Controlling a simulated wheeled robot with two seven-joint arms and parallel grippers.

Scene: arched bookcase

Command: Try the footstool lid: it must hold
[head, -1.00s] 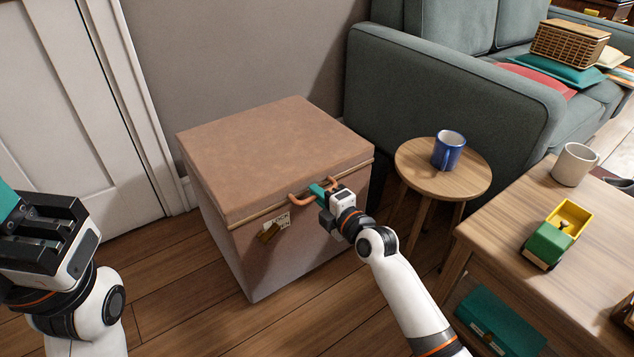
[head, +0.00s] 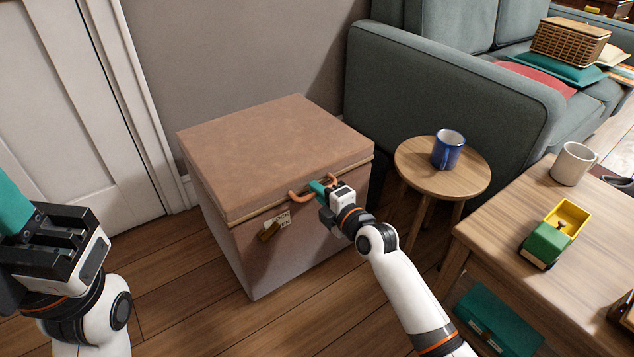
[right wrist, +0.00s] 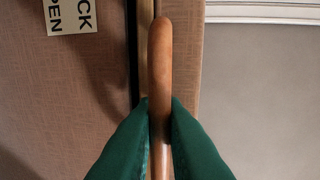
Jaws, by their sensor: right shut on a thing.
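The footstool is a pinkish-brown upholstered box (head: 265,262) with a padded lid (head: 275,155). The lid lies level on the box, with no clear gap in the head view. A curved tan handle (head: 298,197) sits on the lid's front edge; it also shows in the right wrist view (right wrist: 160,60). My right gripper (head: 318,188) is shut on this handle, its green fingers (right wrist: 160,125) on either side. A brass padlock (head: 269,232) and a lettered tag (head: 282,219) hang on the box front. My left gripper (head: 12,208) is at the far left, away from the footstool; its jaw opening is unclear.
A round side table (head: 415,163) with a blue mug (head: 448,150) stands right of the footstool, before a grey-green sofa (head: 440,85). A wooden table (head: 490,232) at right holds a pale mug (head: 573,164) and toy truck (head: 545,243). Floor (head: 190,300) is clear in front.

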